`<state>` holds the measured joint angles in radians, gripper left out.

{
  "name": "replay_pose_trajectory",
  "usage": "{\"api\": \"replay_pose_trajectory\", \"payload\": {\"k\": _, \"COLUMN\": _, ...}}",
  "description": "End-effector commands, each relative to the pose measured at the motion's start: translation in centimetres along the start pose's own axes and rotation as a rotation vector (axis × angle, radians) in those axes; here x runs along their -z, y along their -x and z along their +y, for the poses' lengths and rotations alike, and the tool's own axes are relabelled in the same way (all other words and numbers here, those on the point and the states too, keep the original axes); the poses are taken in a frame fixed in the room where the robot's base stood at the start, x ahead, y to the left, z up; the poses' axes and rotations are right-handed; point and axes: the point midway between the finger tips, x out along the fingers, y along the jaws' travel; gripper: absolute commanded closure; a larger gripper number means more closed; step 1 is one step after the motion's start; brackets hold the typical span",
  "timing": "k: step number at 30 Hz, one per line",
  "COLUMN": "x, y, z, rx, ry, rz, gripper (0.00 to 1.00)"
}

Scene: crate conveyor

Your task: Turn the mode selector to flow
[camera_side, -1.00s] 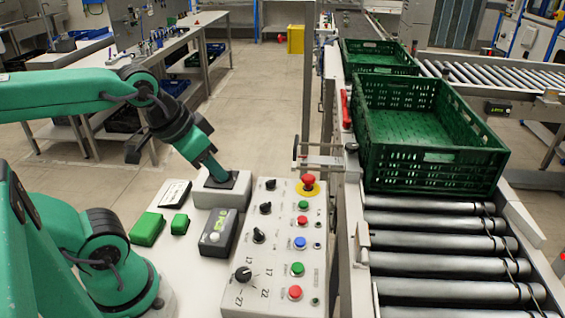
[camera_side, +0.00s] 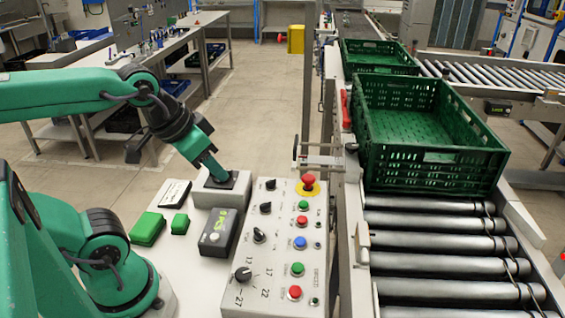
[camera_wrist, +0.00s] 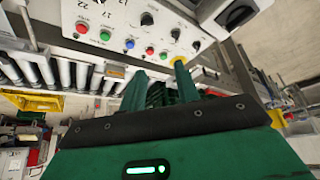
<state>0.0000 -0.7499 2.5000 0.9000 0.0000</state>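The sloping white control panel (camera_side: 276,262) carries several black knobs in the side view: three smaller ones, the far knob (camera_side: 271,184), the middle knob (camera_side: 265,208) and the near knob (camera_side: 259,236), and a larger dial (camera_side: 243,274) marked with numbers. I cannot read which is the mode selector or where flow lies. The knobs also show in the wrist view, one of them a black knob (camera_wrist: 147,18).
The grey box (camera_side: 207,197) has a dark top. Coloured buttons and a red emergency stop (camera_side: 308,181) line the panel's right side. Green blocks (camera_side: 147,229) and a dark box (camera_side: 218,233) stand left. A green crate (camera_side: 440,155) sits on the roller conveyor (camera_side: 445,267).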

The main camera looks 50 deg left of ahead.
Motion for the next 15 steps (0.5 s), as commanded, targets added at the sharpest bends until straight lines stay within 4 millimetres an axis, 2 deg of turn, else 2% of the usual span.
{"api": "replay_pose_trajectory", "payload": {"k": 8, "x": 0.3, "y": -0.5, "z": 0.1, "rx": -0.003, "ry": -0.074, "rz": -0.026, "gripper": 0.68}}
{"api": "replay_pose_trajectory", "payload": {"k": 15, "x": 1.0, "y": -2.5, "z": 0.5, "rx": -0.025, "ry": -0.331, "rz": -0.108, "gripper": 0.68}}
